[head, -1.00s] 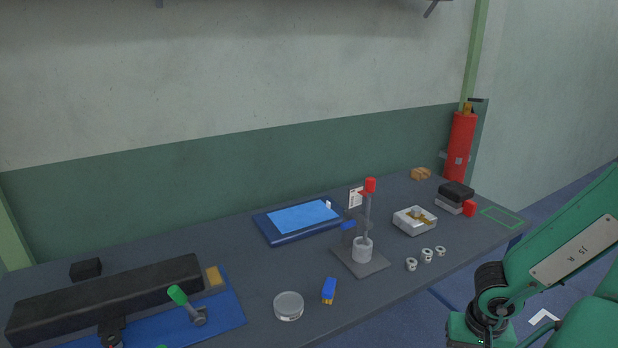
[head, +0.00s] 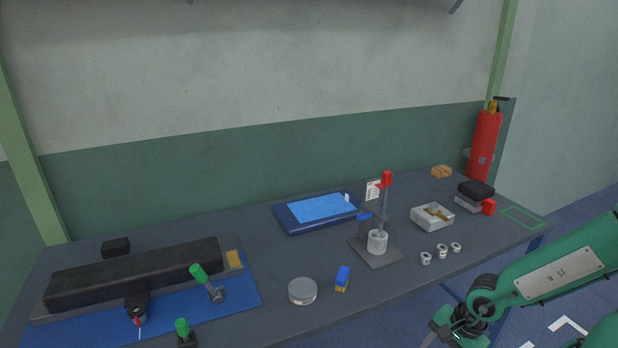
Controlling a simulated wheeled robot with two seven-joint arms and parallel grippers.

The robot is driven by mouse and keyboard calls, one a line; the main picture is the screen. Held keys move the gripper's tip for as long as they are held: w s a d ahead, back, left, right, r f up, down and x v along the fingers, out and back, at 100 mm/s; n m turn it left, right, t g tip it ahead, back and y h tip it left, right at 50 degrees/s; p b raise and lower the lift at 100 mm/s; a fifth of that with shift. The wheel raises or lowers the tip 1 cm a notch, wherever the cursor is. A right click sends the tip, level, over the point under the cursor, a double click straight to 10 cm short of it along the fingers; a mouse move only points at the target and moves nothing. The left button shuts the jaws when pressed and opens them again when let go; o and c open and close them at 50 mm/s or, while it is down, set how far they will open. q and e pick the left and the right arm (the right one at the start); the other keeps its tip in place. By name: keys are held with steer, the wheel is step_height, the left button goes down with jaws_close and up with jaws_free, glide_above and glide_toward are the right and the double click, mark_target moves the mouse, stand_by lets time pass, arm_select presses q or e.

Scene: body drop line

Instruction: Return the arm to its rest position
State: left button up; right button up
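My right arm (head: 555,275) is green and comes in from the lower right. It stands in front of the bench's right end, apart from the bench top. The fingertips are not clearly shown there, so I cannot tell whether that gripper is open or shut. My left arm and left gripper are not in view.
The bench (head: 200,222) holds a long black bar (head: 140,275) on a blue mat, green-tipped handles (head: 198,272), a round tin (head: 302,291), a blue tray (head: 318,210), a red-topped stand (head: 378,242), several metal rings (head: 442,251) and a white box (head: 432,216). A red extinguisher (head: 484,145) stands behind.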

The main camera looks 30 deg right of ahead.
steer(key=w+a+f+m+t+y, duration=0.2)
steer(key=w+f+m+t, duration=0.3)
steer(key=w+f+m, duration=0.95)
step_height(320, 180, down, 17)
steer(key=d+m+t+h, duration=0.2)
steer(key=m+h, duration=0.1)
steer(key=m, duration=1.4)
steer(key=s+a+f+m+g+h, duration=0.1)
steer(key=s+a+f+m+g, duration=0.1)
steer(key=s+a+f+m, duration=0.5)
steer(key=s+a+f+m+g+h, duration=0.1)
steer(key=s+f+m+h, duration=0.1)
steer(key=s+f+m, duration=0.65)
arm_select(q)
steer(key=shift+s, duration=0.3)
arm_select(e)
steer(key=s+a+f+m+g, duration=0.2)
steer(key=s+a+f, duration=0.3)
steer(key=s+a, duration=0.3)
steer(key=s+a+f+m+g+y, duration=0.1)
steer(key=s+a+f+m+g, duration=0.2)
steer(key=s+a, duration=0.4)
steer(key=s+f+m, duration=0.1)
steer(key=s+f, duration=0.1)
steer(key=s, duration=0.4)
steer(key=shift+s+a+f, duration=0.15)
steer(key=shift+a+f, duration=0.05)
steer(key=shift+a, duration=0.15)
